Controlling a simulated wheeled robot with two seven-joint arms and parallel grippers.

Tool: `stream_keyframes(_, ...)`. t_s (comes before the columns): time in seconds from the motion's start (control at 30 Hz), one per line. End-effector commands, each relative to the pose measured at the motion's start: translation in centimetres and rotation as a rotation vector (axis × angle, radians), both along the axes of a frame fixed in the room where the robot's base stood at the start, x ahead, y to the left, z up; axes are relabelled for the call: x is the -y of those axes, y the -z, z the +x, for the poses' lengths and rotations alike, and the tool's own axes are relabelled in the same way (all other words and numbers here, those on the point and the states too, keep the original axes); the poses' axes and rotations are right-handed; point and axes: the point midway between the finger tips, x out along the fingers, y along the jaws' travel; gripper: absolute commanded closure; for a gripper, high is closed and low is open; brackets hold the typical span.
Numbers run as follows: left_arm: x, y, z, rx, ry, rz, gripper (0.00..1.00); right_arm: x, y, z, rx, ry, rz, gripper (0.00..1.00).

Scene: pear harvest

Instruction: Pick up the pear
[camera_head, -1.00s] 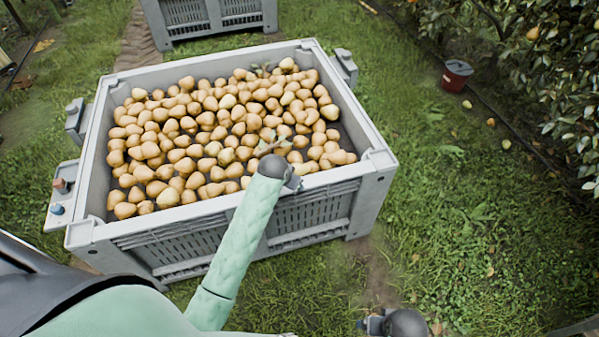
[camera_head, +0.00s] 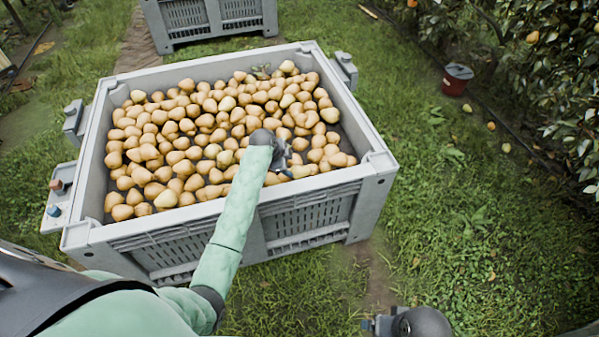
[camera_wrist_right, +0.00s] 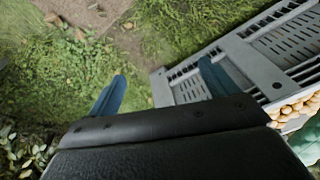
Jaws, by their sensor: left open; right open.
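Many yellow-tan pears (camera_head: 190,130) lie loose in a large grey crate (camera_head: 345,95). No single pear is marked out. My left gripper (camera_head: 285,163) is over the pears in the front right part of the crate, its fingers low among or just above them. It is open; the wrist partly hides what is between the fingers, and I cannot tell if it touches a pear. My right gripper is open and empty in the right wrist view (camera_wrist_right: 163,85), with blue fingers spread above grass outside the crate. A few pears (camera_wrist_right: 292,110) show at that view's right edge.
A second grey crate (camera_head: 210,20) stands at the back. A red bucket (camera_head: 456,79) stands on the grass at the right, near trees (camera_head: 560,80) and a few fallen fruits. The grass right of the crate is mostly clear.

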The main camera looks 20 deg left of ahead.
Motion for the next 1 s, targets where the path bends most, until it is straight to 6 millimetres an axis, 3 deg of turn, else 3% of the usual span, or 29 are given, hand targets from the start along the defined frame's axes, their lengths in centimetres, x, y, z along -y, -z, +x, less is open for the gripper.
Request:
stream_keyframes(0.47, 1.6, 3.1, 1.5, 0.003, 0.013, 0.002, 0.38, 1.0, -1.4, -0.4, -0.024, 0.01, -0.021, 0.15)
stream_keyframes(0.73, 2.8, 6.0, 2.8, 0.003, 0.011, 0.004, 0.38, 1.9, -2.4, -1.0, -0.056, 0.021, -0.043, 0.15)
stream_keyframes(1.0, 2.8, 6.6, 3.0, 0.004, 0.012, 0.006, 0.38, 2.0, -2.5, -1.2, -0.063, 0.023, -0.044, 0.15)
